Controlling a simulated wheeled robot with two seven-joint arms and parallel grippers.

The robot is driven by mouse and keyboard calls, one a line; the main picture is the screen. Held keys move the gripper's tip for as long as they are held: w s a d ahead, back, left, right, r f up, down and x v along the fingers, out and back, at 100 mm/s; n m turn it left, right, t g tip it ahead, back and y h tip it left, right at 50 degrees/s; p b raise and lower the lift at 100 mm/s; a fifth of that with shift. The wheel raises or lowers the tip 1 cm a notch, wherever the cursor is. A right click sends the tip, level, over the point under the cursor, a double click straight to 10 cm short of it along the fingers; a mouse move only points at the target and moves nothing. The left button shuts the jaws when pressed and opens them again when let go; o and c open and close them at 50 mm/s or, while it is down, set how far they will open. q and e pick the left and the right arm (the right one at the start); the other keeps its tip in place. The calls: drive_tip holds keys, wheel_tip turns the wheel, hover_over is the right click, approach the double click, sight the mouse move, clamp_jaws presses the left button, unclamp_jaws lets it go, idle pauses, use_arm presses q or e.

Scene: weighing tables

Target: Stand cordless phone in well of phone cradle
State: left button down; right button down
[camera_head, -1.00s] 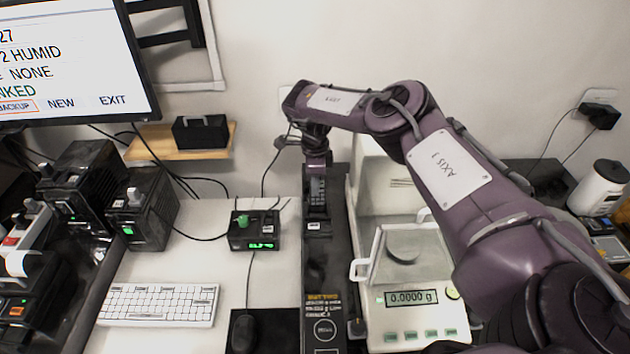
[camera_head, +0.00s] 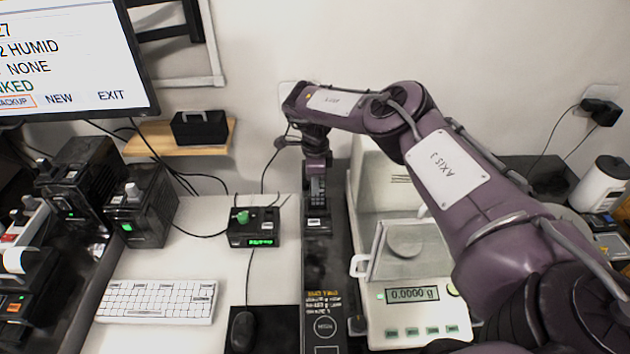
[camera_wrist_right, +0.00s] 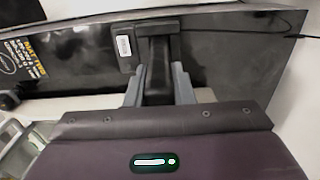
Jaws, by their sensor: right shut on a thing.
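The cordless phone (camera_head: 317,190) is dark and upright, with its keypad facing me in the head view. My right gripper (camera_head: 316,166) is shut on its upper part. In the right wrist view the dark phone (camera_wrist_right: 157,82) stands between the two grey fingers of the gripper (camera_wrist_right: 158,92). The phone cradle (camera_head: 318,226) is a small black block with a white label, directly at the phone's lower end. It also shows in the right wrist view (camera_wrist_right: 127,60). The well is hidden behind the phone, and I cannot tell how deep the phone sits. My left gripper is not in view.
The cradle stands on a long black strip (camera_head: 324,268) with yellow print. A balance (camera_head: 415,318) with a glass shield is close on the right. A small black box with a green display (camera_head: 254,228) is on the left, with a keyboard (camera_head: 157,302) and mouse (camera_head: 242,331) nearer.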

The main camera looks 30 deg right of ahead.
drive_tip(key=shift+f, duration=0.15)
drive_tip(key=c, duration=0.6)
unclamp_jaws()
drive_tip(key=shift+r+p, duration=3.35)
drive_tip(key=shift+r, duration=0.45)
